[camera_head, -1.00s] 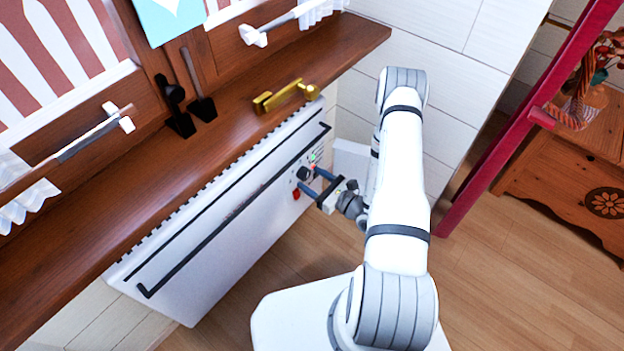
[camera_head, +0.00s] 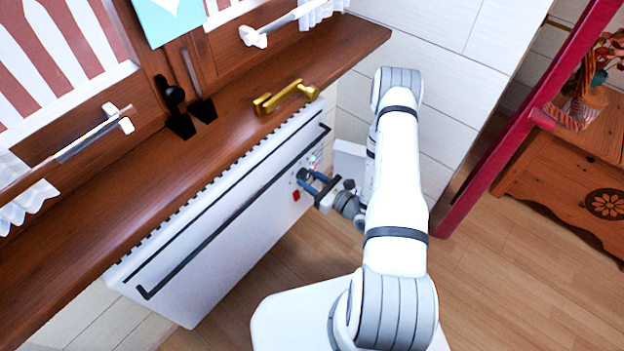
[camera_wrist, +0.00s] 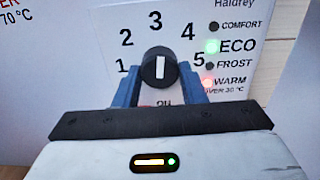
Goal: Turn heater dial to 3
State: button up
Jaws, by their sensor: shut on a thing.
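The heater (camera_head: 215,245) is a long white panel under the wooden sill, with its control panel at the right end. The dial (camera_wrist: 158,66) is a round black knob with a white mark. The mark stands upright in the wrist view, in line with the printed 3 (camera_wrist: 155,21) above it. Numbers 1, 2, 4 and 5 surround the knob. My gripper (camera_head: 311,182) is at the control panel, its blue fingers on either side of the dial and shut on it. The fingers and gripper body hide the panel below the dial.
A lit green light (camera_wrist: 211,46) is beside ECO and a red one (camera_wrist: 207,82) beside WARM. A red switch (camera_head: 296,196) sits below the dial. The wooden sill (camera_head: 215,135) overhangs the heater. A red post (camera_head: 530,115) stands right of my arm.

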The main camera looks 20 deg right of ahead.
jog(key=shift+d+n, duration=0.1)
jog(key=shift+n, duration=0.8)
jog(key=o, duration=1)
jog(key=p+v, duration=0.1)
jog(key=v, duration=0.6)
jog(key=shift+s+d, duration=0.2)
jog(key=shift+s, duration=0.1)
jog(key=shift+r, duration=0.1)
